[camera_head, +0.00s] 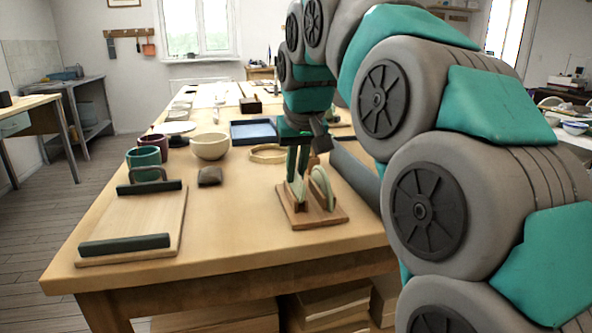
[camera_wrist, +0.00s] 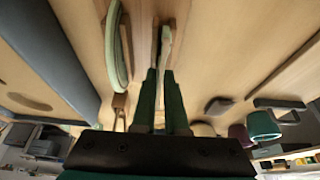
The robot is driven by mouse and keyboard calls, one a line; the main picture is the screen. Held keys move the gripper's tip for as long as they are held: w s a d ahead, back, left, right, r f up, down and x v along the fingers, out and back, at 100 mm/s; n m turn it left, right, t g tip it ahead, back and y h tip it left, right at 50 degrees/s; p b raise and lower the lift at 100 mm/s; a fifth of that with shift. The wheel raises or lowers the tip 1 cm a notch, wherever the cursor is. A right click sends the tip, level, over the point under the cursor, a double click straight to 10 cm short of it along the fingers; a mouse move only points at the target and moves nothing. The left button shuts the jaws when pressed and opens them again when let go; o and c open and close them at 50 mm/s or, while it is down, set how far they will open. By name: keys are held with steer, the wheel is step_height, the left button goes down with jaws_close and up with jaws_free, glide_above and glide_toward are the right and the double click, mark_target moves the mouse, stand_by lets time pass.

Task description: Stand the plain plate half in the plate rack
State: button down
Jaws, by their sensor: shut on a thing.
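The wooden plate rack (camera_head: 316,218) stands on the workbench in front of my arm. A pale green plate half (camera_head: 322,186) stands upright on its right side; it also shows edge-on at the left of the wrist view (camera_wrist: 115,50). My gripper (camera_head: 297,182) points down over the rack's left side. In the wrist view its fingers (camera_wrist: 160,72) are shut on a thin pale plate half (camera_wrist: 166,42), seen edge-on, upright and beside the other half. The wrist view shows it low at the rack; whether it touches the base is hidden.
A wooden tray with dark bars (camera_head: 135,212) lies at the left edge of the bench. A teal mug (camera_head: 143,158), a cream bowl (camera_head: 210,146), a dark lump (camera_head: 209,176), a wooden ring (camera_head: 268,153) and a blue tray (camera_head: 253,132) stand behind.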

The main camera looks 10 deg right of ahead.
stand_by(0.3)
steer(key=c, duration=0.9)
jaws_free()
steer(key=shift+f, duration=0.1)
steer(key=shift+o, duration=0.5)
steer(key=o, duration=0.4)
steer(key=shift+r+p, duration=1.55)
steer(key=shift+r, duration=1.45)
steer(key=shift+s, duration=0.1)
